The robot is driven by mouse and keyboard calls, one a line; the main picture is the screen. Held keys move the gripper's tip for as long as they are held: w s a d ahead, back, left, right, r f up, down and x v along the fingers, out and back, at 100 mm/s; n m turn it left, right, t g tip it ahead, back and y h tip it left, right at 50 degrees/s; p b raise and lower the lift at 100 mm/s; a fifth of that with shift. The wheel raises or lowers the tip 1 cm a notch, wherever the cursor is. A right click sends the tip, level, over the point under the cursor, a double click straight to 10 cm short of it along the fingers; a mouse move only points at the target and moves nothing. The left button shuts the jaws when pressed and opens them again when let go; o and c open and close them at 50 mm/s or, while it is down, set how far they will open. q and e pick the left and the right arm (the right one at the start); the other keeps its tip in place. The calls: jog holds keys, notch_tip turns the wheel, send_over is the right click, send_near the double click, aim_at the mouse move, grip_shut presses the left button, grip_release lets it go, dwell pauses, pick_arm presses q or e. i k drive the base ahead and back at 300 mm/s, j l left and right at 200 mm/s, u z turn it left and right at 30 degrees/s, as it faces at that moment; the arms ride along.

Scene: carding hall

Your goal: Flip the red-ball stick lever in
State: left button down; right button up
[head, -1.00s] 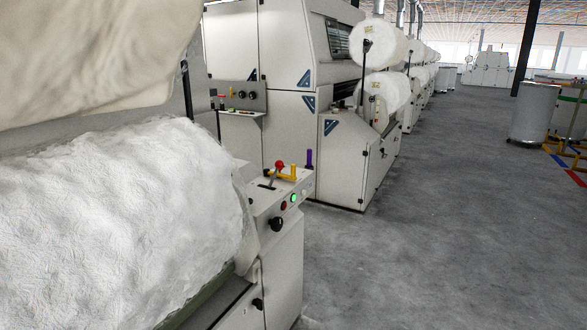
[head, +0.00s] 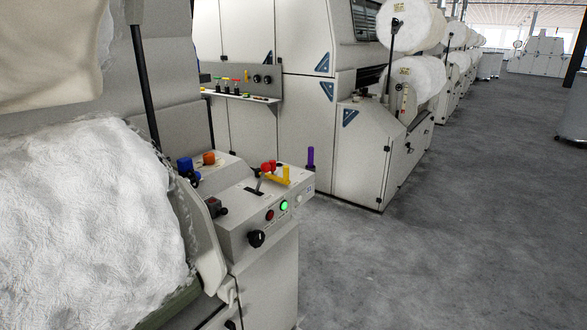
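The red-ball stick lever (head: 265,169) stands in a slot on top of a white control box (head: 240,206) at the end of the near carding machine. Its dark stick leans, with the red ball at the upper right end. A second red knob and a yellow handle (head: 286,177) sit close beside the ball and partly overlap it. Neither of my grippers shows in the head view.
The box front carries a green lit button (head: 284,205), a red button (head: 269,215) and a black knob (head: 256,239). A purple post (head: 310,158) stands at its right corner. Blue (head: 185,165) and orange knobs (head: 209,158) stand behind. The grey floor (head: 440,230) at right is clear.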

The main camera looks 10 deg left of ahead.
aim_at(265, 168)
jog(key=i+l, duration=0.4)
jog(key=i+l+z, duration=0.15)
jog(key=i+l, duration=0.3)
jog(key=i+j, duration=0.05)
jog(key=i, duration=0.05)
